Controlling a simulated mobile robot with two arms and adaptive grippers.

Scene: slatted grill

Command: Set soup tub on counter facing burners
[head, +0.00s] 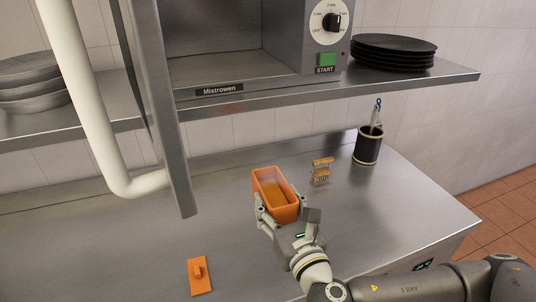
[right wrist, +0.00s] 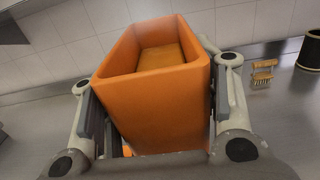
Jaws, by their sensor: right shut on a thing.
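The soup tub is an open orange rectangular tub (head: 284,214) with orange contents, over the steel counter (head: 130,236) in the head view. My right gripper (head: 277,212) is shut on it, with one finger on each side. In the right wrist view the tub (right wrist: 158,108) fills the space between the fingers, its open top tilted in the picture. I cannot tell whether its base touches the counter. An orange lid-like piece with a knob (head: 199,275) lies on the counter at the front. My left gripper is not in view. No burners show.
A small wooden brush (head: 321,171) and a black utensil holder (head: 368,146) stand right of the tub. Above are a steel shelf (head: 420,79) with dark plates (head: 393,52) and an open microwave (head: 318,45). The left counter is clear.

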